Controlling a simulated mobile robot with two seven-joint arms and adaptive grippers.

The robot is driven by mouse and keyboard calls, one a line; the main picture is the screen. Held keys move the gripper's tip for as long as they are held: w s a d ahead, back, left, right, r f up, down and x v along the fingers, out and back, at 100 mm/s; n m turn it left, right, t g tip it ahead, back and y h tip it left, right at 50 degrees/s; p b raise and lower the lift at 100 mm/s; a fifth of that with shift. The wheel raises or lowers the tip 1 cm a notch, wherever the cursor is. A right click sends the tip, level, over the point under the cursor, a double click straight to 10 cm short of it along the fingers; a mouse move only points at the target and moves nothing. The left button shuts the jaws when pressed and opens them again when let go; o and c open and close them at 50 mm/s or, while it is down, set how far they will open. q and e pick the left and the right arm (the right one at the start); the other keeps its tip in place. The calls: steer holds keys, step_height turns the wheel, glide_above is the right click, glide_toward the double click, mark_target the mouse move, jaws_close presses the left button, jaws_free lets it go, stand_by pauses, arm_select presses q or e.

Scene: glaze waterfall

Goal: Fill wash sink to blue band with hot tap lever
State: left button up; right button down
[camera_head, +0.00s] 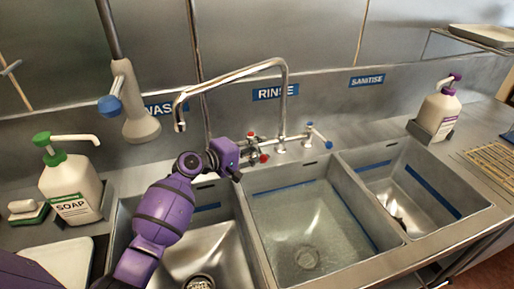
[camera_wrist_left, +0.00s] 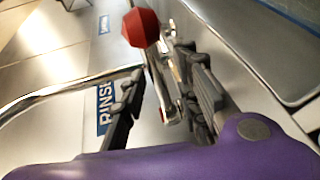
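The wash sink (camera_head: 228,250) is the left basin, partly behind my left arm. Its bare metal floor and drain show, and part of its blue band (camera_head: 208,207) shows on the back wall. Red tap ends (camera_head: 264,158) sit at the mixer behind the sinks; a red knob (camera_wrist_left: 140,28) shows large in the left wrist view. The spout (camera_head: 181,126) hangs over the wash sink side, with no stream visible. My left gripper (camera_head: 240,161) is beside the red tap ends. Its fingers (camera_wrist_left: 155,62) are apart, with the red knob just beyond their tips; contact is unclear. My right gripper is out of view.
A blue lever (camera_head: 321,135) is on the tap's right. The rinse sink (camera_head: 345,205) appears to hold water; the sanitise sink (camera_head: 455,195) is at right. A soap bottle (camera_head: 72,185), sponge (camera_head: 26,209) and grey tap post (camera_head: 138,105) stand left. A purple-labelled bottle (camera_head: 437,113) stands right.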

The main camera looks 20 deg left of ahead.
arm_select(q)
jaws_close()
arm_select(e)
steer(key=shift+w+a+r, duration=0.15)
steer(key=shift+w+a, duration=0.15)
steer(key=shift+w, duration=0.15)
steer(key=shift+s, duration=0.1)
